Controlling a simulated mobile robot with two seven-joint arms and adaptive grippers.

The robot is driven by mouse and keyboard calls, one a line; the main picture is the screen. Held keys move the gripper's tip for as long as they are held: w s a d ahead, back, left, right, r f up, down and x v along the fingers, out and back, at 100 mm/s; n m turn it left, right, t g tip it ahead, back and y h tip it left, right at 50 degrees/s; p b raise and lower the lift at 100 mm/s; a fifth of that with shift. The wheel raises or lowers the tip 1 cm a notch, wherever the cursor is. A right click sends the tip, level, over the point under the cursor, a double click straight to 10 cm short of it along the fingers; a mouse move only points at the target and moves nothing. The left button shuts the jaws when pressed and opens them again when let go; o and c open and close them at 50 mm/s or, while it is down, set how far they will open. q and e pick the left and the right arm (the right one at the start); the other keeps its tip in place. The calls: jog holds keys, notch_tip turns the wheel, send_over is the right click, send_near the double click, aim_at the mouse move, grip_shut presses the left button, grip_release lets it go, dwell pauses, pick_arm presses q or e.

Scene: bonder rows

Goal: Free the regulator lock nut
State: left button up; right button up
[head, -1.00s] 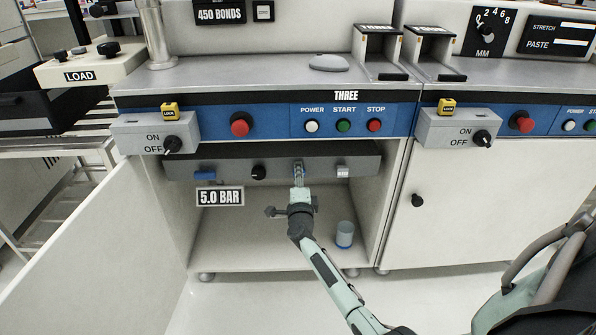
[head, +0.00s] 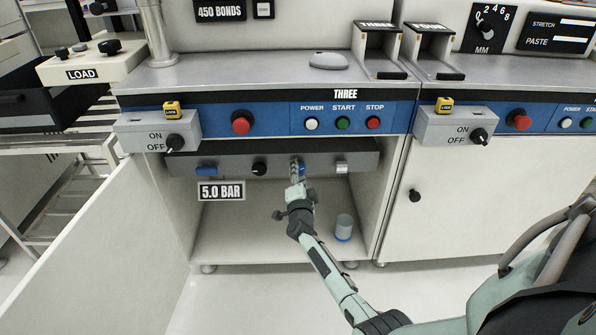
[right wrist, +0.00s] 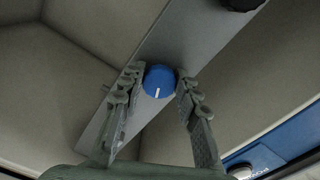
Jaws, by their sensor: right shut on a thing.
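A blue round regulator knob (right wrist: 158,80) with a white mark sits on the grey panel (head: 320,158) inside the open cabinet under THREE. In the head view a little of its blue (head: 302,169) shows beside my fingers. My right gripper (right wrist: 157,74) is shut on this knob, one finger at each side; it also shows in the head view (head: 297,168). I cannot make out a lock nut separate from the knob. A 5.0 BAR plate (head: 221,191) hangs below the panel. My left gripper is not in view.
Along the same panel are a blue handle (head: 207,171), a black knob (head: 259,169) and a silver part (head: 341,168). A pale cylinder with a blue base (head: 343,228) stands on the cabinet floor. The open door (head: 95,250) bounds the left side.

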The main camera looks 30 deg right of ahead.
jog(key=o, duration=1.2)
jog(key=shift+c, duration=0.2)
jog(key=v, duration=0.7)
jog(key=shift+s, duration=0.25)
jog(key=shift+a, duration=0.25)
